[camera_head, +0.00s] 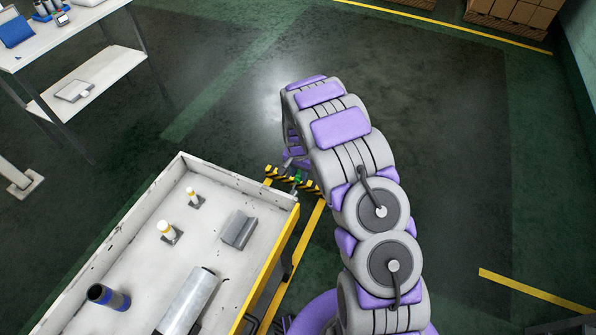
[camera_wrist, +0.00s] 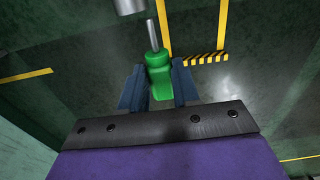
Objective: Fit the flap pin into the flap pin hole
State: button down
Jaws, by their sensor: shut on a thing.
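The flap pin, a green block with a thin metal rod at its far end, sits between the two dark fingers of my gripper (camera_wrist: 157,82) in the wrist view. Its green part (camera_wrist: 158,72) is gripped and the rod points away, toward the top of the picture. A grey metal cylinder end (camera_wrist: 128,6) shows at the top edge, left of the rod tip; they look apart. In the head view a bit of the green pin (camera_head: 298,179) shows below my arm's end, by the cart's far right corner. I cannot make out the flap pin hole in either view.
A white-topped cart (camera_head: 145,245) stands at the lower left, with a clear roll (camera_head: 188,298), a dark blue cylinder (camera_head: 108,297), a grey block (camera_head: 238,229) and two small posts on it. A white shelf table (camera_head: 85,85) is at the upper left. The floor beyond is open.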

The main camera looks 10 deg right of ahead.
jog(key=shift+s+d, duration=0.35)
jog(key=shift+s+a, duration=0.2)
jog(key=shift+a, duration=0.3)
jog(key=shift+w+d, duration=0.1)
jog(key=shift+d, duration=0.05)
jog(key=shift+w+d, duration=0.2)
jog(key=shift+w, duration=0.15)
jog(key=shift+s+d+p, duration=0.15)
jog(key=shift+d+p, duration=0.1)
jog(key=shift+p, duration=0.05)
jog(key=shift+s+d, duration=0.1)
jog(key=shift+d, duration=0.05)
jog(key=shift+p, duration=0.35)
dwell(1.2)
jog(key=shift+s+a, duration=0.3)
